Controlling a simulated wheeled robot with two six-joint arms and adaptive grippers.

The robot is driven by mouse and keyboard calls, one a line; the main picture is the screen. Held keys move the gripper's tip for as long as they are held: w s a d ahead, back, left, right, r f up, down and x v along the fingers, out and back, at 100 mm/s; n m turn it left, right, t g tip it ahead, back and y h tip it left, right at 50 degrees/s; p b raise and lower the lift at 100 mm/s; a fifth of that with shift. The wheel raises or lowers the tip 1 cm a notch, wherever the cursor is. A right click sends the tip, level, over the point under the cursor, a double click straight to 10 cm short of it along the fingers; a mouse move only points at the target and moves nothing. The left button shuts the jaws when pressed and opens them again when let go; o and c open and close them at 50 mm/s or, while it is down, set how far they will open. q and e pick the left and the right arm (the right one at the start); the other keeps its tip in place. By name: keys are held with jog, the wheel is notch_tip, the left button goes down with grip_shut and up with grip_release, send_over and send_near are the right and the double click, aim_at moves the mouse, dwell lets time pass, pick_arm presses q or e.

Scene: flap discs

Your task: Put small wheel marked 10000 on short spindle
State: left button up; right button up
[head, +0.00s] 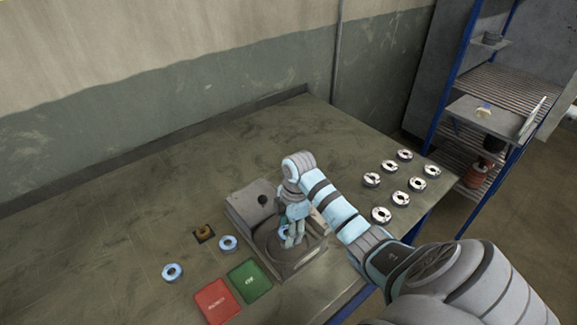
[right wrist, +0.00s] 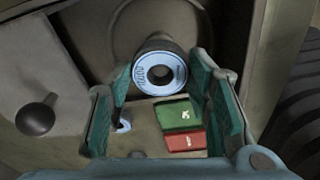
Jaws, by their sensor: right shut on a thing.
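My right gripper (head: 294,240) is shut on a small wheel (head: 283,232) with a pale blue face, at the grey machine (head: 252,212). In the right wrist view the wheel (right wrist: 160,70) is at the fingertips of the gripper (right wrist: 168,88). Its ring carries a dark number that looks like 10000, and its centre hole shows dark. The wheel is in front of a round recess in the machine (right wrist: 95,45). The short spindle is hidden, so I cannot tell whether the wheel is around it. My left gripper is not in view.
Two blue-faced wheels (head: 228,243) (head: 172,271) and a brown disc (head: 204,232) lie left of the machine. A green pad (head: 249,281) and red pad (head: 216,301) lie in front. Several pale wheels (head: 381,215) stand right. The table's back left is clear.

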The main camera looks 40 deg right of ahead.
jog(key=shift+f+b, duration=0.6)
jog(key=shift+f, duration=0.8)
jog(key=o, duration=1.3)
jog(key=shift+o, duration=1.1)
